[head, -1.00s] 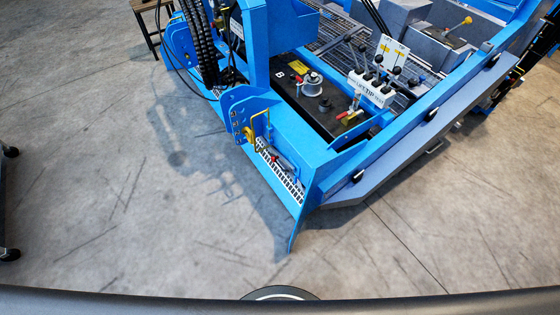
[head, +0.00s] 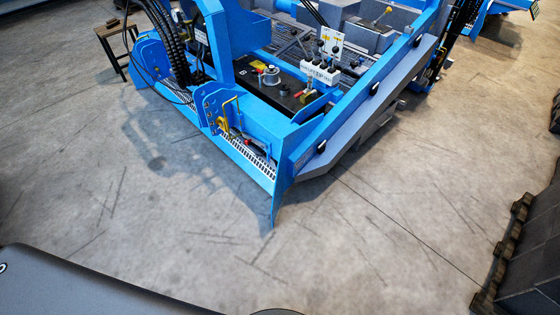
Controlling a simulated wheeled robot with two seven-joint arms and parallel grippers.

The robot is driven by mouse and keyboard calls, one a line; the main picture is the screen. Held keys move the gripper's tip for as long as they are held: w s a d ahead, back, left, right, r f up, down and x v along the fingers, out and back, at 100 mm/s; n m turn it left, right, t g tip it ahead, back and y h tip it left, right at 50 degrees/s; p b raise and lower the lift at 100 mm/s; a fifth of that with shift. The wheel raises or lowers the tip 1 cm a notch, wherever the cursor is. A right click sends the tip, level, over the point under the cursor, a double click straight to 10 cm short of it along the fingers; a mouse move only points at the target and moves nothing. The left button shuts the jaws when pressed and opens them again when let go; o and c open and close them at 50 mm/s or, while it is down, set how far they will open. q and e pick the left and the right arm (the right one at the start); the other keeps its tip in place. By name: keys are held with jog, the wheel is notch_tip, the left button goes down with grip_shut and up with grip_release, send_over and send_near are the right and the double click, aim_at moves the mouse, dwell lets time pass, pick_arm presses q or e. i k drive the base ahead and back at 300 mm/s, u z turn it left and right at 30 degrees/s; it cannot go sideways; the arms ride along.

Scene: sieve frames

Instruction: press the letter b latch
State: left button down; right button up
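A blue machine frame (head: 205,137) stands on the floor in the upper half of the head view. A black deck plate (head: 262,90) in it carries a round silver fitting (head: 271,76) and a yellow label (head: 259,66). A small pale mark shows at the plate's left end, too small to read. A yellow latch-like part (head: 222,125) sits on the blue side bracket. A red-ended lever (head: 300,95) is at the plate's right. I cannot tell which part is the letter B latch. Neither gripper is in view.
A lever block (head: 320,73) with several black knobs stands behind the deck. Black hoses (head: 168,45) rise at the left. A small wooden-topped stand (head: 115,30) is at the upper left. Dark treaded objects (head: 520,250) stand at the right. The concrete floor (head: 330,230) in front is open.

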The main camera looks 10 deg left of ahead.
aim_at(264, 146)
jog(key=z, duration=0.2)
jog(key=k, duration=0.45)
jog(key=u, duration=0.45)
jog(key=i, duration=0.6)
jog(key=u, duration=0.7)
jog(key=i, duration=0.8)
jog(key=z, duration=0.55)
jog(key=i, duration=0.5)
jog(key=z, duration=0.45)
